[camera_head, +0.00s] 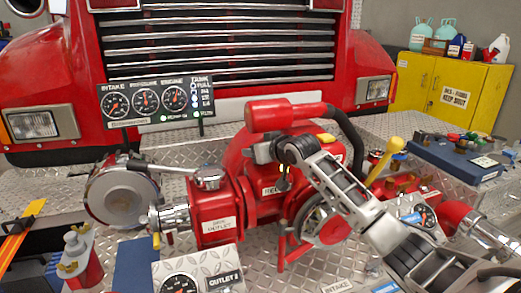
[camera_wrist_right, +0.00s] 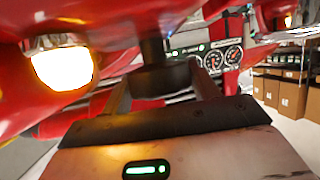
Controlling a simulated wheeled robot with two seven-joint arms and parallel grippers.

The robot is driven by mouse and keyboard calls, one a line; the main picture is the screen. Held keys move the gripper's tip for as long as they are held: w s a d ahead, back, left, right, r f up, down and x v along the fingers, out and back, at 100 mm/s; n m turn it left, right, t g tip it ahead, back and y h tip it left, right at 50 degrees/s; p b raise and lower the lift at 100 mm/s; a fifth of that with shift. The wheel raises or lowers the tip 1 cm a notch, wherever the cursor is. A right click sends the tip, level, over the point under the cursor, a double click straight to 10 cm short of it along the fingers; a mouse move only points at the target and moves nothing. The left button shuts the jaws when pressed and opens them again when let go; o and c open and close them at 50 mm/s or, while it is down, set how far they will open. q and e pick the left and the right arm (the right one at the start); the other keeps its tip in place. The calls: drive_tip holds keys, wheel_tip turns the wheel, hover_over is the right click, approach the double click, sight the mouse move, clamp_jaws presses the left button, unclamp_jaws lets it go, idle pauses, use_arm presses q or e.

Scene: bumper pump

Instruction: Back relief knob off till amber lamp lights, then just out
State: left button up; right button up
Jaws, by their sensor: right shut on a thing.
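My right gripper (camera_head: 284,172) comes in from the right in the head view and points down at the red pump (camera_head: 245,165). In the right wrist view the gripper (camera_wrist_right: 162,78) is shut on a dark round knob (camera_wrist_right: 160,80) with a stem above it. In the head view the knob is mostly hidden by the gripper. A round lamp (camera_wrist_right: 62,68) in a chrome ring is lit at the left of the wrist view, glowing whitish yellow. Warm light falls on my gripper body. My left gripper is not in view.
A gauge panel (camera_head: 155,101) stands behind the pump, with green lights lit. A yellow-handled lever (camera_head: 386,160) and a blue case (camera_head: 455,157) are to the right. A yellow cabinet (camera_head: 452,92) stands at the back right. Diamond plate (camera_head: 130,250) lies around the pump.

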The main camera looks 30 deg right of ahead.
drive_tip(key=shift+n+y, duration=0.3)
drive_tip(key=shift+y, duration=0.1)
drive_tip(key=o, duration=1)
drive_tip(key=shift+c, duration=0.2)
use_arm(q)
drive_tip(key=b, duration=0.1)
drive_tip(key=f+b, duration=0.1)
drive_tip(key=b, duration=0.1)
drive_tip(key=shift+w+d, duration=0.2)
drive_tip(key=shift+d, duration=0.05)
use_arm(e)
drive_tip(key=v, duration=1.6)
drive_tip(key=shift+a+f, duration=0.1)
